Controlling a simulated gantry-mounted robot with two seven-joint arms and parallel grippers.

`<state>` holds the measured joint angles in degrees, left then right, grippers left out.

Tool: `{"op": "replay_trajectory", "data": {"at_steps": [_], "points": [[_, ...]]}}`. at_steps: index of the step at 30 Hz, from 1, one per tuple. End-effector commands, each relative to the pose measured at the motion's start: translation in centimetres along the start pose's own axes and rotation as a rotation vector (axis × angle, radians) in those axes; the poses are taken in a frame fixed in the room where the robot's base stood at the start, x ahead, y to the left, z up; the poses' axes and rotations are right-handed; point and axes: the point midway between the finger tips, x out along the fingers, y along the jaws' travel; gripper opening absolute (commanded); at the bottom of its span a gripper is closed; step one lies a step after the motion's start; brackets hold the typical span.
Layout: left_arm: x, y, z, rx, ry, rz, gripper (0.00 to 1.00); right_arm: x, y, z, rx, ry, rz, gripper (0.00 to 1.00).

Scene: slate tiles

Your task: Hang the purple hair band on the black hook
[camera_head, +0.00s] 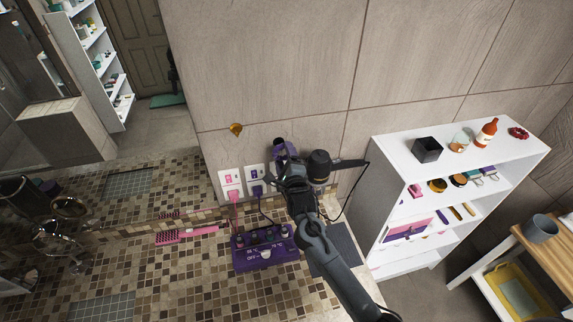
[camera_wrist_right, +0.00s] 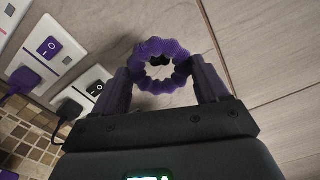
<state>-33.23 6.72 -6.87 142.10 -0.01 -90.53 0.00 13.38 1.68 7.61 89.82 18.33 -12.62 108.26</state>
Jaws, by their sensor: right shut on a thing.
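The purple hair band (camera_wrist_right: 183,62) is a scrunched ring held between the two fingers of my right gripper (camera_wrist_right: 162,80). In the head view the band (camera_head: 280,150) is a small purple shape close to the tiled wall, at the end of my right gripper (camera_head: 285,157). A small dark shape (camera_wrist_right: 157,61), which looks like the black hook, shows through the ring's opening in the wrist view. I cannot tell whether the band touches it or is around it. My left gripper is not in view.
A gold hook (camera_head: 235,129) is on the wall to the left. Sockets with plugs (camera_head: 230,183) sit below. A black hair dryer (camera_head: 320,167) is close to my right gripper. A white shelf (camera_head: 385,150) stands right.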

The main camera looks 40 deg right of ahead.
Motion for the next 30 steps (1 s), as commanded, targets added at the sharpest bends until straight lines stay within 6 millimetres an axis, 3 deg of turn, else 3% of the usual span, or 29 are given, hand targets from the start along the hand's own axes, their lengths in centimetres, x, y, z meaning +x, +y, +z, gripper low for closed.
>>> {"op": "replay_trajectory", "data": {"at_steps": [14, 30], "points": [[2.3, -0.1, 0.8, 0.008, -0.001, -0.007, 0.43, 3.2, 0.7, -0.4, -0.002, 0.000, -0.002, 0.46], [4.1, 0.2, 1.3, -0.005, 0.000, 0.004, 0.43, 4.2, 2.0, -0.9, 0.000, 0.001, 0.000, 0.46]]}}
